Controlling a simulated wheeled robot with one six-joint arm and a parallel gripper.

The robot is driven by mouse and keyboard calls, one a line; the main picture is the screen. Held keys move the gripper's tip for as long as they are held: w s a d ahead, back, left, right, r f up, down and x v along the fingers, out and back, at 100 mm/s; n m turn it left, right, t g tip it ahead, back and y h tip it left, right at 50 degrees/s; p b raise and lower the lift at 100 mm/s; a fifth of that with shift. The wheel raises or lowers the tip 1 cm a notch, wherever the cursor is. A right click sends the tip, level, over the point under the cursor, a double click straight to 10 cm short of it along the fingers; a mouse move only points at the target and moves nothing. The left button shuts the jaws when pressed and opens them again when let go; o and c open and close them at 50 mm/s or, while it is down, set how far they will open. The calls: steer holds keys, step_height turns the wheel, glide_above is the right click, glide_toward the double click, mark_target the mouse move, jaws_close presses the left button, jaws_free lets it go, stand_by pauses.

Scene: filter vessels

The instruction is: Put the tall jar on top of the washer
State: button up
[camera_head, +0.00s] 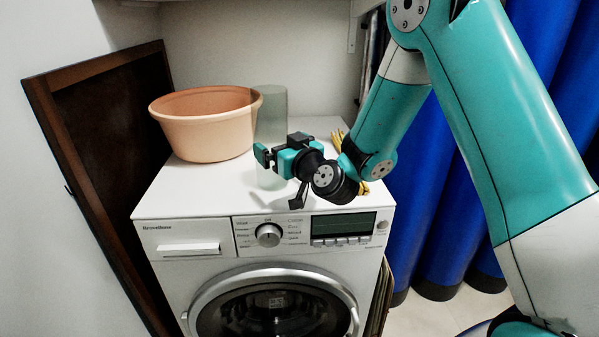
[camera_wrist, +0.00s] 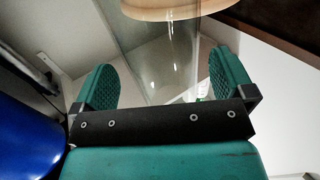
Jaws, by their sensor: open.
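A tall, clear glass jar (camera_head: 271,112) stands upright on the white washer (camera_head: 185,203), just right of the orange basin. My gripper (camera_head: 262,155) is at the jar's lower half, in front of it in the head view, and hides part of it. In the wrist view the jar (camera_wrist: 172,55) shows faintly between the two green fingers of my gripper (camera_wrist: 163,85). The fingers are wide apart, with a gap on each side of the jar. The jar's base shows just below my gripper, on the washer's top.
The orange basin (camera_head: 205,130) sits on the left of the washer's top, close to the jar. A yellow object (camera_head: 340,140) lies at the right rear, partly behind my arm. A dark wooden frame (camera_head: 105,130) leans at the left, and blue columns (camera_head: 425,190) stand at the right.

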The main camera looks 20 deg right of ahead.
steer(key=b+v, duration=0.5)
steer(key=v, duration=0.2)
steer(key=s+a+f+n+g+y, duration=0.1)
steer(key=s+a+n+g+y, duration=0.35)
steer(key=s+a+g, duration=0.45)
steer(key=s+f+g+h, duration=0.1)
steer(key=s+g, duration=0.3)
steer(key=s, duration=0.5)
steer(key=s+d+f+g+h, duration=0.1)
steer(key=s+f+g+h, duration=0.1)
steer(key=s, duration=0.8)
steer(key=g+h+b, duration=0.1)
steer(key=g, duration=0.1)
steer(key=shift+d+g, duration=0.25)
steer(key=shift+g, duration=0.05)
